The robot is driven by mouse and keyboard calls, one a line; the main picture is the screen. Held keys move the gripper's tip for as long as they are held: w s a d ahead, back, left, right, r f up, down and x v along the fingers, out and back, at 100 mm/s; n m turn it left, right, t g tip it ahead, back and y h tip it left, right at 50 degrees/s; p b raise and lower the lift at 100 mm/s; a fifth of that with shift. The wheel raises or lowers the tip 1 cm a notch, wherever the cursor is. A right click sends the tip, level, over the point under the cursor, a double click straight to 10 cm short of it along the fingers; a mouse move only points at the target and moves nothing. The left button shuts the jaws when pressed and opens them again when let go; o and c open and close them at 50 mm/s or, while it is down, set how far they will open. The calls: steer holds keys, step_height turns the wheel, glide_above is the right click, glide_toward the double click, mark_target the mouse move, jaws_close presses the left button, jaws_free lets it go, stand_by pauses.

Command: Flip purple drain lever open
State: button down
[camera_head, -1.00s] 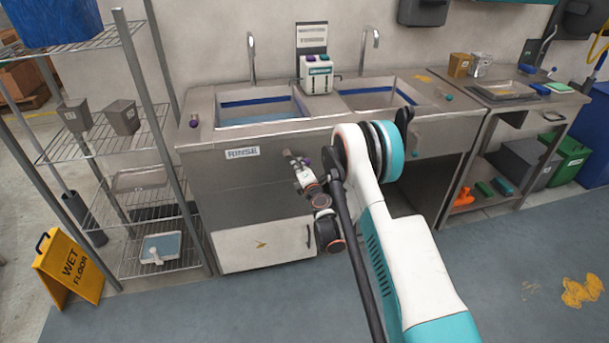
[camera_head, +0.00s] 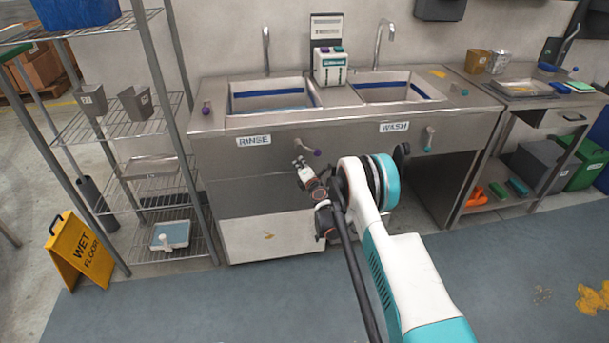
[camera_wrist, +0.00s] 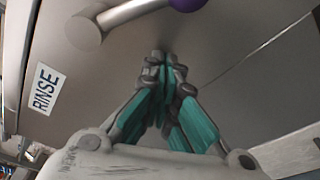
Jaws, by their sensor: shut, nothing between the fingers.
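The purple drain lever (camera_head: 309,148) is on the front panel of the left sink, beside the RINSE label. Its grey bar points right and slightly down to a purple knob. In the wrist view, the grey bar (camera_wrist: 130,12) crosses the top and the purple knob is cut off by the top edge. My gripper (camera_head: 298,163) is just below the lever in the head view. In the wrist view my gripper (camera_wrist: 163,62) has its fingertips together, with nothing between them. The fingertips appear below the bar and knob, with a visible gap.
The WASH side has another lever (camera_head: 429,138) on its front. A dispenser (camera_head: 330,66) stands between the basins. A wire rack (camera_head: 160,127) and a yellow wet-floor sign (camera_head: 79,249) stand left. The floor in front of the sink (camera_head: 230,295) is clear.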

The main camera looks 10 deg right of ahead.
mark_target(309, 150)
steer(key=shift+s+d+r+b, duration=0.15)
steer(key=shift+d+r, duration=0.15)
steer(key=shift+d, duration=0.3)
steer(key=shift+s+d+r+b, duration=0.2)
steer(key=shift+d+r, duration=0.15)
steer(key=shift+d, duration=0.2)
steer(key=shift+s+d+r+b, duration=0.15)
steer(key=shift+d+r, duration=0.15)
steer(key=shift+d, duration=0.3)
steer(key=shift+d+r+n, duration=0.4)
steer(key=shift+d, duration=0.2)
steer(key=shift+d+r+n, duration=0.25)
steer(key=shift+n, duration=0.25)
steer(key=shift+h, duration=0.3)
